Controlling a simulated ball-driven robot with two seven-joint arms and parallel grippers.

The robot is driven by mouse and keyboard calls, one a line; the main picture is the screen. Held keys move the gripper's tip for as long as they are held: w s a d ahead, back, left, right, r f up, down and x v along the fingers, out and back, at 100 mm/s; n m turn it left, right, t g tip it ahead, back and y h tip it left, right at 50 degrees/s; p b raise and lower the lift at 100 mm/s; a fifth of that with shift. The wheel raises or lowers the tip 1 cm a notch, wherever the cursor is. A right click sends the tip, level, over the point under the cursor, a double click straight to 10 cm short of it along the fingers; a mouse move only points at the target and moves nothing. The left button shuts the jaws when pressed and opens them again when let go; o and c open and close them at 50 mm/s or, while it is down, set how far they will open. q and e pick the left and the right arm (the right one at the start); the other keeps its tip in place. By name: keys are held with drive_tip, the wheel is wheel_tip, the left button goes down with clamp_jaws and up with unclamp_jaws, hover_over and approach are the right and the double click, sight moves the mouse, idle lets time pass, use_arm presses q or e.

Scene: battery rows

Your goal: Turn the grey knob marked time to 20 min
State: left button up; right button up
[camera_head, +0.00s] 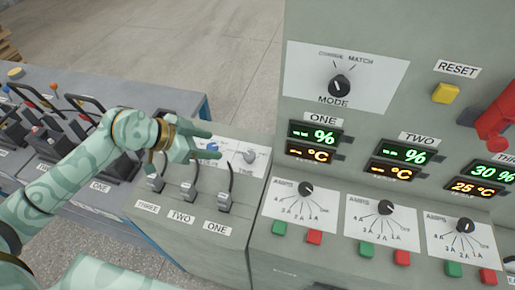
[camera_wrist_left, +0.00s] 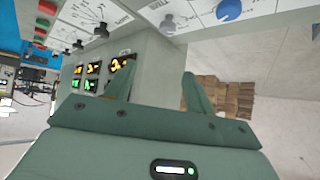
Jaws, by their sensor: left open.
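The grey knob marked TIME (camera_head: 250,156) sits on a white plate on the sloped panel top, just right of my left gripper in the head view. In the left wrist view a grey knob (camera_wrist_left: 168,22), seen upside down, lies beyond the fingertips. Its setting is too small to read. A blue knob (camera_head: 212,146) is beside it, partly hidden by my fingers; it also shows in the wrist view (camera_wrist_left: 228,10). My left gripper (camera_head: 214,146) is open and empty, apart from the grey knob; its fingers also show in the wrist view (camera_wrist_left: 158,70). My right gripper is not in view.
Upright levers (camera_head: 188,188) marked THREE, TWO and ONE stand in front of the knobs, close under my left gripper. A taller cabinet face with a MODE knob (camera_head: 339,86) rises to the right. A blue-edged bench (camera_head: 190,99) with battery clamps is at left.

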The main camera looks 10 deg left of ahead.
use_arm(q)
drive_tip(key=a, duration=0.1)
drive_tip(key=b, duration=0.4)
approach(249, 154)
drive_tip(key=shift+n+y, duration=0.3)
drive_tip(key=shift+y, duration=0.1)
drive_tip(key=x, duration=0.7)
drive_tip(key=shift+d, duration=0.4)
drive_tip(key=shift+w+d+f, duration=0.3)
drive_tip(key=shift+d+f, duration=0.05)
drive_tip(key=shift+f, duration=0.05)
drive_tip(key=c, duration=0.9)
drive_tip(key=shift+c, duration=0.2)
